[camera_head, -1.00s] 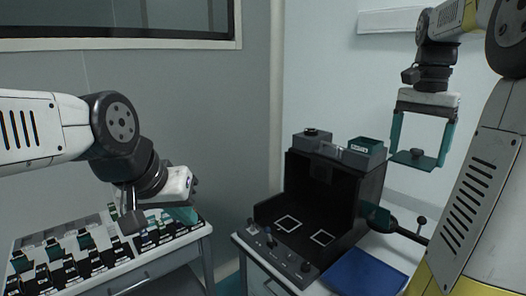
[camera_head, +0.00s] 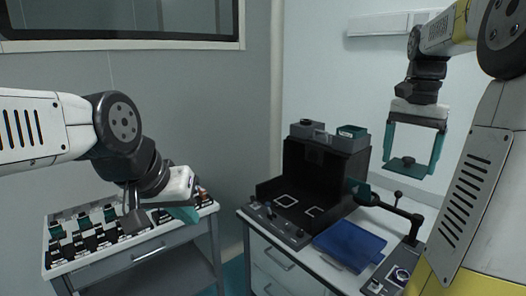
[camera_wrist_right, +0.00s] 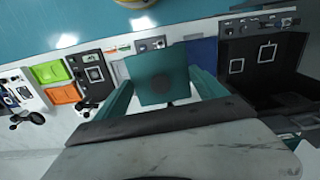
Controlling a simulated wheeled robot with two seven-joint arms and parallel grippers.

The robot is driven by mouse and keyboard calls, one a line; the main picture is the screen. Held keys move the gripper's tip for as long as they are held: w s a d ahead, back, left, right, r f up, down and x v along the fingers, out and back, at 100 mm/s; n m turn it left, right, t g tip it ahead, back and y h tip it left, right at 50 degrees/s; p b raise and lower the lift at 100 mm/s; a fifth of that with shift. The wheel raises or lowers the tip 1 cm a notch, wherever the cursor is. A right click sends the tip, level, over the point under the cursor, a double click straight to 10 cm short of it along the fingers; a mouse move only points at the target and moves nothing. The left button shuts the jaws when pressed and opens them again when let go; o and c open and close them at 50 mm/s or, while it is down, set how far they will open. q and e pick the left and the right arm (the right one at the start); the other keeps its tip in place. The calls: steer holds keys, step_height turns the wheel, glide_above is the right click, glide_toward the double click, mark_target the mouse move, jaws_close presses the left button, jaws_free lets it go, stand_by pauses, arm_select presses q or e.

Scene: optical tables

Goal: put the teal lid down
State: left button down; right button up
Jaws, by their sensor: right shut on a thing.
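The teal lid (camera_head: 403,165) is a flat plate with a dark round knob. My right gripper (camera_head: 410,168) is shut on it, with the lid between its two long teal fingers, high in the air at the right of the head view. In the right wrist view the lid (camera_wrist_right: 150,88) lies between the fingers with its knob facing the camera. My left gripper (camera_head: 178,213) is in front of the left table; its jaw gap cannot be made out.
A blue mat (camera_head: 349,246) lies on the right counter beside a black open-fronted box (camera_head: 325,175) with small containers on top. A dark stand with a jointed arm (camera_head: 403,262) is right of the mat. The left table (camera_head: 150,250) is crowded. Green (camera_wrist_right: 50,72) and orange (camera_wrist_right: 63,94) trays show in the wrist view.

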steer(key=w+a+f+n, duration=0.2)
steer(key=a+f, duration=0.4)
steer(key=f, duration=0.5)
steer(key=w+a+f+n, duration=0.2)
steer(key=a+f+n, duration=0.2)
steer(key=f, duration=0.8)
steer(key=w+a+f+n, duration=0.3)
steer(key=a+f, duration=0.5)
steer(key=f, duration=0.3)
steer(key=shift+f, duration=0.15)
steer(key=shift+a, duration=0.1)
